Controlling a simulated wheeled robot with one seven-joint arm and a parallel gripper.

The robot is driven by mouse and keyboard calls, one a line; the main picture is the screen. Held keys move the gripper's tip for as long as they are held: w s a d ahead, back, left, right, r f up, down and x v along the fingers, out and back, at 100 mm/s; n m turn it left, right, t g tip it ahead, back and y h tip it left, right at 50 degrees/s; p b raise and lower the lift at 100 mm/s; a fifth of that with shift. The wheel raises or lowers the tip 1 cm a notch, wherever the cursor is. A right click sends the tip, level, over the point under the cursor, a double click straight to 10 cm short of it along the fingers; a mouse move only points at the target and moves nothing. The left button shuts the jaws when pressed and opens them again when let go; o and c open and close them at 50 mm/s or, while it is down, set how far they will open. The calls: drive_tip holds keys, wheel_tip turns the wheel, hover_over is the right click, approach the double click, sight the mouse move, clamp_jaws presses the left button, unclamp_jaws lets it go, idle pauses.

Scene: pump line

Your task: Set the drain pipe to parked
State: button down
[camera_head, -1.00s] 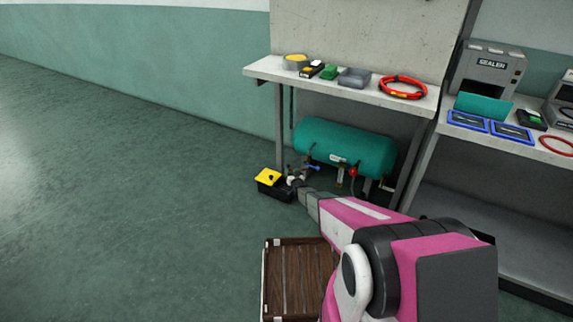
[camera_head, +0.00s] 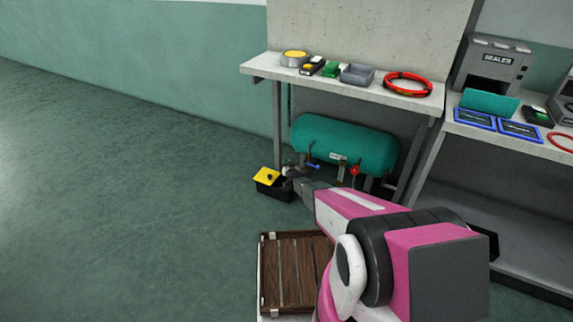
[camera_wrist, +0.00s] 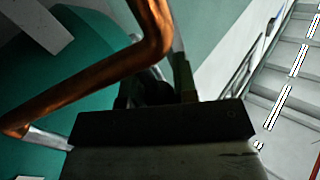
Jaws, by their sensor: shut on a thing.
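A teal tank (camera_head: 345,145) lies under the grey bench, with a blue-handled valve (camera_head: 313,166) and a red-handled valve (camera_head: 354,170) below it. My gripper (camera_head: 289,172) is low by the tank's left end, beside a black box with a yellow lid. In the wrist view, a bent copper pipe (camera_wrist: 95,85), which I take for the drain pipe, crosses from lower left to the top, in front of the teal tank (camera_wrist: 60,70). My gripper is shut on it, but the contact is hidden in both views.
The black box with the yellow lid (camera_head: 267,178) stands on the floor close to my gripper. A bench leg (camera_head: 277,125) is just behind. A wooden crate (camera_head: 262,275) sits in front, left of my arm. The floor at left is clear.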

drive_tip(key=shift+w, duration=0.1)
drive_tip(key=w+d+m+h, duration=0.3)
drive_tip(key=w+m+h, duration=0.4)
drive_tip(key=h, duration=0.4)
drive_tip(key=shift+g, duration=0.3)
drive_tip(key=shift+w, duration=0.15)
idle(0.3)
drive_tip(key=c, duration=0.9)
unclamp_jaws()
